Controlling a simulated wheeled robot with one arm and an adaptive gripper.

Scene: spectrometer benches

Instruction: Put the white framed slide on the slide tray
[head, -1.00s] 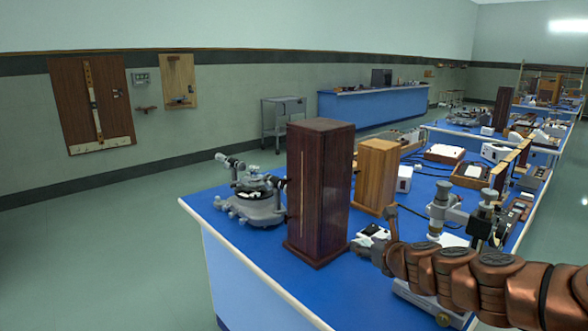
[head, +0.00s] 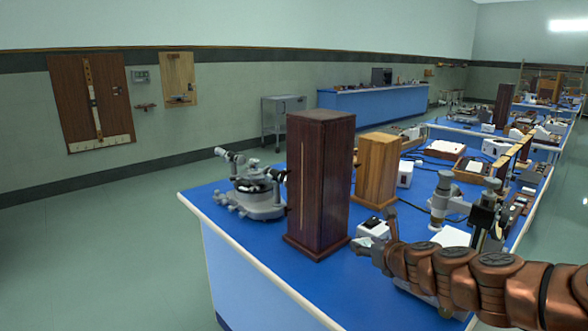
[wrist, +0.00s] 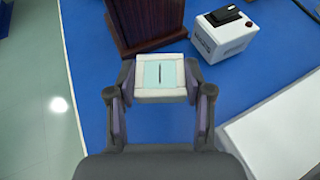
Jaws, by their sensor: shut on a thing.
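My gripper (wrist: 160,88) is shut on the white framed slide (wrist: 160,74), one finger at each side edge. The slide has a white frame around a pale blue window with a thin dark line. It is held above the blue bench top, near the base of the dark wooden tower. In the head view my gripper (head: 372,250) is at the lower middle, just right of the tower, partly hidden by my own arm. I cannot pick out the slide tray in either view.
The dark wooden tower (head: 318,185) stands close to my gripper, and a white switch box (wrist: 222,33) is beyond it on the right. A grey spectrometer (head: 250,195) and a lighter wooden box (head: 376,170) share the blue bench (head: 270,245). The bench's front left is clear.

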